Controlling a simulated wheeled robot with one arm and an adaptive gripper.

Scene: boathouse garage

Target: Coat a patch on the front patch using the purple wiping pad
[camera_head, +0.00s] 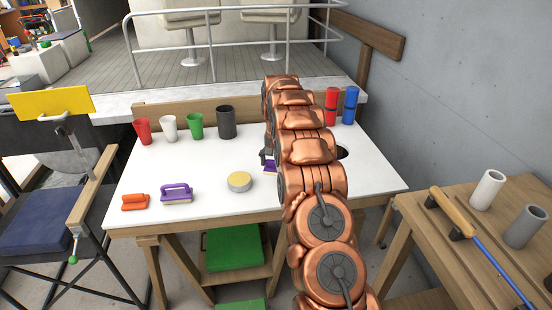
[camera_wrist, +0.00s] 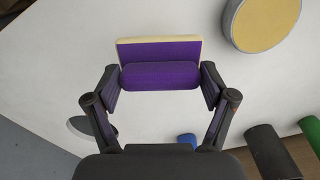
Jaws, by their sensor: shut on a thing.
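A purple wiping pad (camera_wrist: 160,74) with a cream underside edge is held between the fingertips of my gripper (camera_wrist: 160,88), which is shut on its handle. In the head view a bit of this pad (camera_head: 270,166) shows beside my arm; most of the gripper is hidden there. The pad is over the white table (camera_head: 210,168); I cannot tell whether it touches. A round grey tin with a yellow top (camera_head: 239,181) stands left of the gripper; it also shows in the wrist view (camera_wrist: 262,20). No marked front patch can be made out.
A second purple handled pad (camera_head: 177,194) and an orange one (camera_head: 135,202) lie at the table's front left. Red (camera_head: 142,131), white (camera_head: 169,128), green (camera_head: 196,125) and dark grey (camera_head: 227,122) cups stand behind. Red (camera_head: 331,105) and blue (camera_head: 349,105) cylinders stand at the back right.

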